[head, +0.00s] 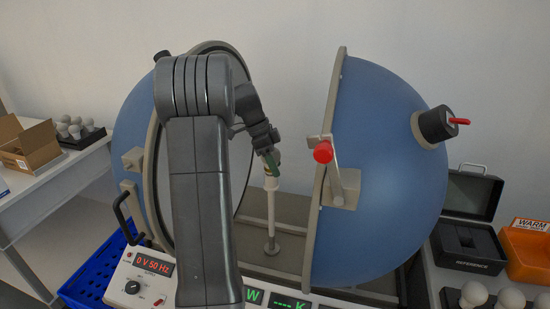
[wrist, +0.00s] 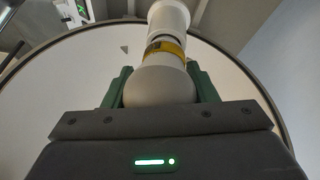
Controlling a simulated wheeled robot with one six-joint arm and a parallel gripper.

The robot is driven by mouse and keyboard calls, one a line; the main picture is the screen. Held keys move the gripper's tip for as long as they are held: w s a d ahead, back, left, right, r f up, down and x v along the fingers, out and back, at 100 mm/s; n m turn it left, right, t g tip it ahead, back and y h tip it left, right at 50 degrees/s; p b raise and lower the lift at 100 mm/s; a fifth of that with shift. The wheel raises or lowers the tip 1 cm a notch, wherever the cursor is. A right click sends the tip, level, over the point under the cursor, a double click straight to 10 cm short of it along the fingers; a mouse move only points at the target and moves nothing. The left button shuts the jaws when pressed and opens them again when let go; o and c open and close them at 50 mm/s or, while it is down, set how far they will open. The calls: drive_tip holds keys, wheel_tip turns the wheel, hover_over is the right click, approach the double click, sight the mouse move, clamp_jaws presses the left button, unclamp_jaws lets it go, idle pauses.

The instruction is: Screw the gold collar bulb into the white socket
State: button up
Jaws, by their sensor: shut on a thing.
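My gripper (wrist: 160,92) is shut on the gold collar bulb (wrist: 160,86), with its green fingers on either side of the white globe. The gold collar (wrist: 166,48) shows just beyond the globe in the wrist view. The white socket (wrist: 169,17) lies right past the collar, in line with it; I cannot tell how far the bulb sits in it. In the head view my gripper (head: 270,160) is at the top of the white post (head: 271,215), between the sphere halves. The bulb is mostly hidden there.
The open blue sphere has a left half (head: 133,125) and a right half (head: 385,170) close around my arm. A red knob (head: 323,152) sits on the right half's rim. A control panel (head: 140,278) reads 0 V 50 Hz. Orange bin (head: 525,250) and black case (head: 470,245) stand right.

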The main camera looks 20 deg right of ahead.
drive_tip(key=m+p, duration=0.1)
drive_tip(key=m, duration=0.1)
drive_tip(key=m+g+y, duration=0.1)
drive_tip(key=m, duration=0.1)
drive_tip(key=shift+s+a+p, duration=0.15)
drive_tip(key=shift+p, duration=0.25)
drive_tip(key=shift+f+m+y, duration=0.1)
drive_tip(key=shift+m+y, duration=0.3)
drive_tip(key=shift+m, duration=0.3)
drive_tip(key=shift+s, duration=0.1)
drive_tip(key=o, duration=0.9)
drive_tip(key=shift+c, duration=0.2)
